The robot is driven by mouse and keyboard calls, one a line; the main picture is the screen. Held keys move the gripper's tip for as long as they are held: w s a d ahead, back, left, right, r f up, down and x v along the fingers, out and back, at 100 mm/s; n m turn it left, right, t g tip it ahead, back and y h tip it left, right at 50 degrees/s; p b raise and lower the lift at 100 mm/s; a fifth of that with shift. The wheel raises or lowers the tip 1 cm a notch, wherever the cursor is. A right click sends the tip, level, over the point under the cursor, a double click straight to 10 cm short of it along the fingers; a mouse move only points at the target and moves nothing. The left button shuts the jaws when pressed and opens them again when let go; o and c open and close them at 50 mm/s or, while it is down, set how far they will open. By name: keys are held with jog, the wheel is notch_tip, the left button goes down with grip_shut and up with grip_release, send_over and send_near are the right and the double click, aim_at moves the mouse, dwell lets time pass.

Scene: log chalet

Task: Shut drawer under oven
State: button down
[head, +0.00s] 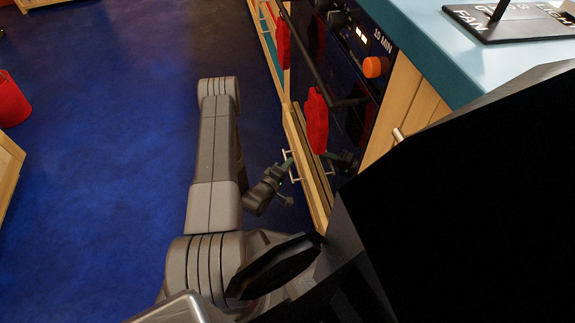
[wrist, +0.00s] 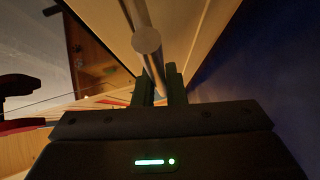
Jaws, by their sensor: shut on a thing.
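The drawer (head: 300,145) under the oven is a pale wooden front standing out from the oven (head: 345,85), with a narrow strip of its inside showing behind it. Its metal bar handle shows in the wrist view (wrist: 148,42), running between my gripper's fingers. My gripper (head: 288,166) is low in front of the drawer, shut on the handle; its dark fingers also show in the wrist view (wrist: 161,87). The pale drawer front (wrist: 190,35) lies beside the handle there. How far the drawer stands out is hard to judge.
A teal counter (head: 440,50) with a dark sign board lies to the right. The blue floor (head: 110,130) left of my arm is mostly clear, with a red bin (head: 12,102) at the far left.

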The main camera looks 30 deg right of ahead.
aim_at(299, 162)
jog(key=shift+s+d, duration=0.3)
jog(key=shift+d, duration=0.65)
jog(key=shift+s+d, duration=0.25)
jog(key=shift+d, duration=0.65)
jog(key=c, duration=1.5)
grip_release()
jog(key=shift+s+d, duration=0.1)
jog(key=shift+d, duration=0.1)
jog(key=shift+a, duration=0.15)
